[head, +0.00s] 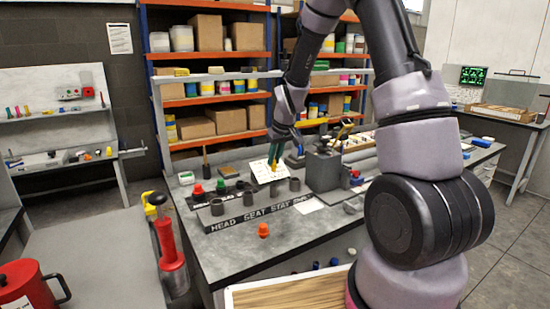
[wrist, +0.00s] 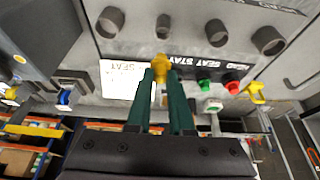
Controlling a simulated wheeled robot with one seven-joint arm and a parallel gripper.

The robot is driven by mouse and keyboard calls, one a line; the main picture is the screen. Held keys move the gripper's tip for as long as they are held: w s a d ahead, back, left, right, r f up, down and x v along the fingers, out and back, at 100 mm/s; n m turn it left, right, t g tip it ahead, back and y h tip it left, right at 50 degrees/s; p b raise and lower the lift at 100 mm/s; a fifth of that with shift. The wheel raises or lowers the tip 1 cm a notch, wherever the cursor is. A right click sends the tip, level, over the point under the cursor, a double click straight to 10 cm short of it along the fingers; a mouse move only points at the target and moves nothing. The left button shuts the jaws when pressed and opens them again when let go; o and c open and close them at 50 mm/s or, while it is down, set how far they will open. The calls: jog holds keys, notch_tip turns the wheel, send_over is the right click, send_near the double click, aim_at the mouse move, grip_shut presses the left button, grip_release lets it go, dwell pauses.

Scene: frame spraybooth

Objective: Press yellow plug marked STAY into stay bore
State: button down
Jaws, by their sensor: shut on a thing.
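My gripper (wrist: 160,88) has its green fingers shut on the yellow plug (wrist: 160,66), which shows at the fingertips in the wrist view. In the head view the plug (head: 273,167) hangs above the bench, near the row of grey bores. The stay bore (head: 270,190) looks to be the third from the left in the row, above the word STAY on the dark label strip. In the wrist view the bore (wrist: 163,27) is open and empty-looking, apart from the plug. The marking on the plug cannot be read.
A red plug (head: 197,189) and a green plug (head: 220,187) stand on a dark labelled rack behind the bores. An orange plug (head: 263,230) is at the bench's front. A white card (wrist: 118,80) lies beneath the fingers. A grey machine (head: 323,168) stands right of the bores.

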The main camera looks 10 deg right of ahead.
aim_at(275, 167)
jog(key=shift+f, duration=2.25)
jog(key=shift+f, duration=1.3)
jog(key=c, duration=0.7)
grip_release()
jog(key=shift+r, duration=0.1)
jog(key=v, duration=1)
jog(key=shift+s+r, duration=0.15)
jog(key=shift+r, duration=0.2)
jog(key=s+d+r+m+t, duration=0.1)
jog(key=s+d+r+m, duration=0.1)
jog(key=s+r, duration=0.45)
jog(key=s+d+r+m, duration=0.1)
jog(key=s+r+m, duration=0.15)
jog(key=r, duration=0.65)
jog(key=s+r+m, duration=0.1)
jog(key=s+r, duration=0.1)
jog(key=s, duration=0.3)
jog(key=s+d+r+m+t, duration=0.1)
jog(key=s+r, duration=0.2)
jog(key=s, duration=0.3)
jog(key=s+r+m, duration=0.1)
jog(key=s+r, duration=0.1)
jog(key=s, duration=0.3)
jog(key=shift+s+d+r+t+y, duration=0.2)
jog(key=shift+r+t+y, duration=0.1)
jog(key=shift+y, duration=0.1)
